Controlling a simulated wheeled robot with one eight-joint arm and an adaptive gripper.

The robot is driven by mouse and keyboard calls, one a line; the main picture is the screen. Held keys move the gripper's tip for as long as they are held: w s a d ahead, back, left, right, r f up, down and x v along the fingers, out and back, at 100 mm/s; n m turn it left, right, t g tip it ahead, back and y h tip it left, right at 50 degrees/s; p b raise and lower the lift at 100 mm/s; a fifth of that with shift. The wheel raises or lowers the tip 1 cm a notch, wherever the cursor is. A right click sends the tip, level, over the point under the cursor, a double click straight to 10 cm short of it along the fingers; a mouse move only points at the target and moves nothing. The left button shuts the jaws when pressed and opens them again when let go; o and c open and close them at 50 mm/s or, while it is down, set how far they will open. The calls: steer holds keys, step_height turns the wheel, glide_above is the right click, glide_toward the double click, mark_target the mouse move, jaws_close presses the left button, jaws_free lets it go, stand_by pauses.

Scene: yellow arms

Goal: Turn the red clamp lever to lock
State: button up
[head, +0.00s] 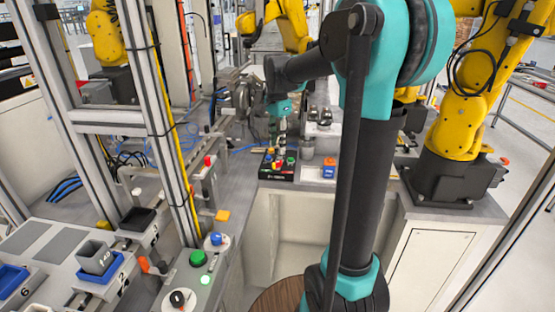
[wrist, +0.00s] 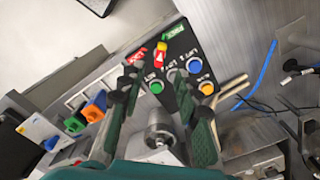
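A black control panel (wrist: 178,75) carries a small red lever (wrist: 159,60) with a yellow end. A green label (wrist: 173,33) sits above the lever and a red label (wrist: 137,55) to its left; the yellow end points up, nearer the green label. In the head view the panel (head: 277,177) stands on the bench, with the lever too small to read. My gripper (wrist: 155,77) is open and empty, its two fingers apart, with the lever beyond the gap between the tips. In the head view my gripper (head: 281,127) is above the panel's back edge.
Green (wrist: 156,87), blue (wrist: 195,65) and orange (wrist: 206,88) buttons sit close to the lever. A grey cylinder (wrist: 160,132) stands beneath the fingers. Yellow arms (head: 470,110) stand beyond.

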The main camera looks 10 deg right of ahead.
mark_target(278, 162)
step_height(278, 162, down, 7)
steer(key=shift+f, duration=0.1)
steer(key=shift+c, duration=0.3)
jaws_close()
